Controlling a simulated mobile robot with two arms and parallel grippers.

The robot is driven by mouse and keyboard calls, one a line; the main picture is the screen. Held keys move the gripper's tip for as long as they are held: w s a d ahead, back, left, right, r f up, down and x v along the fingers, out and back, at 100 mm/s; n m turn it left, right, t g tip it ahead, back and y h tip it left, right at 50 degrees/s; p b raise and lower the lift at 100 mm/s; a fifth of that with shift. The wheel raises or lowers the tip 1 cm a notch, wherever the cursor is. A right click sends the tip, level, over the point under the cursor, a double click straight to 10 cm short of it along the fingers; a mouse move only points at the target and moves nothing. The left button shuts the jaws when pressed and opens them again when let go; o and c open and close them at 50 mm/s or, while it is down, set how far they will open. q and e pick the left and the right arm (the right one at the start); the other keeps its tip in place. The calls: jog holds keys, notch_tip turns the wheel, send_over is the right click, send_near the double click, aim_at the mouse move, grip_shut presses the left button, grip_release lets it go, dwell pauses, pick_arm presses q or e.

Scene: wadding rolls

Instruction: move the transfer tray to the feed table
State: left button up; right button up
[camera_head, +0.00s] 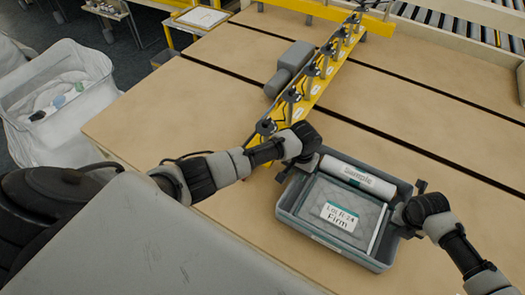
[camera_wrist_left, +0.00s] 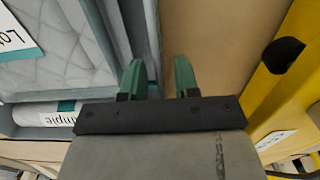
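The grey transfer tray (camera_head: 310,236) lies on the brown table top in the lower middle of the head view. My left gripper (camera_head: 282,172) is at the tray's left rim. In the left wrist view its green fingers (camera_wrist_left: 158,78) stand apart near the tray wall (camera_wrist_left: 138,30), with a visible gap to the outer finger. My right gripper (camera_head: 408,228) is at the tray's right rim; its fingers are too small and hidden to judge.
A white bin (camera_head: 60,90) is at the left, a small yellow-framed stand (camera_head: 202,17) at the back, and rollers (camera_head: 450,22) at the upper right.

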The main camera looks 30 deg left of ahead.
pick_arm(q)
notch_tip(320, 180, up, 10)
jog(key=shift+r, duration=0.2)
pick_arm(e)
jog(key=shift+r, duration=0.2)
jog(key=r, duration=0.3)
jog(key=s+r, duration=0.1)
jog(key=r, duration=0.7)
jog(key=shift+s+r, duration=0.25)
pick_arm(q)
jog(key=shift+s, duration=0.1)
pick_arm(e)
jog(key=shift+f, duration=0.1)
